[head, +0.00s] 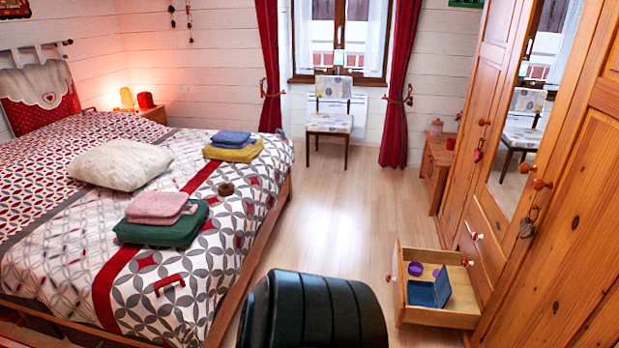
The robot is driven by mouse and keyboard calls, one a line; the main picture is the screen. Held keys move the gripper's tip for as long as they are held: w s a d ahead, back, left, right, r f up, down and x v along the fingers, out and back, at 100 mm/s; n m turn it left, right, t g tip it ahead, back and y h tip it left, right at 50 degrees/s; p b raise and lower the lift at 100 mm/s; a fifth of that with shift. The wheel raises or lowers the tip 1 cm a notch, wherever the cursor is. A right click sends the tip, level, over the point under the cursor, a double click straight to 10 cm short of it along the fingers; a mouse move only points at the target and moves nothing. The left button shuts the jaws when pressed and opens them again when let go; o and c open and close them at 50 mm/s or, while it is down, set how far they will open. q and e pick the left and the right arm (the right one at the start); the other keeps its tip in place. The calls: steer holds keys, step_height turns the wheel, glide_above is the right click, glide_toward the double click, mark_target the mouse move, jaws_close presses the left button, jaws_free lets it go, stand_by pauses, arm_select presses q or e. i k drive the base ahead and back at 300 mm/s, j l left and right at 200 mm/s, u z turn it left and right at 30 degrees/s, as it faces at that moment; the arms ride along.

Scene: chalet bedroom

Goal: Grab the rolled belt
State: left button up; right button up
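A small brown roll (226,188), which looks like the rolled belt, lies on the patterned bed (215,290) near its right side. It is right of the pink and green folded cloths and in front of the blue and yellow ones. It is too small to make out a buckle. Two purple round items (416,269) lie in the open drawer (438,315); I cannot tell what they are. Neither of my grippers is in view.
Folded cloths (160,232) and a cream pillow (122,164) lie on the bed, with a red handle-shaped item (170,283) near the front. The drawer, holding a blue box (430,290), juts from the wardrobe (560,210). Wooden floor (335,220) is clear toward the chair (330,118).

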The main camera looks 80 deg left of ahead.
mark_target(224, 190)
steer(key=j+u, duration=0.1)
steer(key=u, duration=5.4)
steer(key=l+u, duration=0.45)
steer(key=k+l+u, duration=0.15)
steer(key=l+u, duration=0.3)
steer(key=k+l+u, duration=0.15)
steer(key=l+u, duration=0.25)
steer(key=k+l+u, duration=0.15)
steer(key=u, duration=0.3)
steer(key=k+l+u, duration=0.35)
steer(key=u, duration=0.15)
steer(key=k+l+u, duration=0.25)
steer(key=k+u, duration=0.7)
steer(key=k+l+z, duration=0.15)
steer(key=k, duration=0.15)
steer(key=k+z, duration=0.1)
steer(key=k, duration=0.2)
steer(key=k+l+z, duration=0.1)
steer(key=k+z, duration=0.15)
steer(key=z, duration=0.2)
steer(key=k+l+z, duration=0.15)
steer(key=z, duration=0.3)
steer(key=k+l+z, duration=0.25)
steer(key=z, duration=0.2)
steer(key=k+l+z, duration=0.15)
steer(key=l+z, duration=0.2)
steer(key=z, duration=0.15)
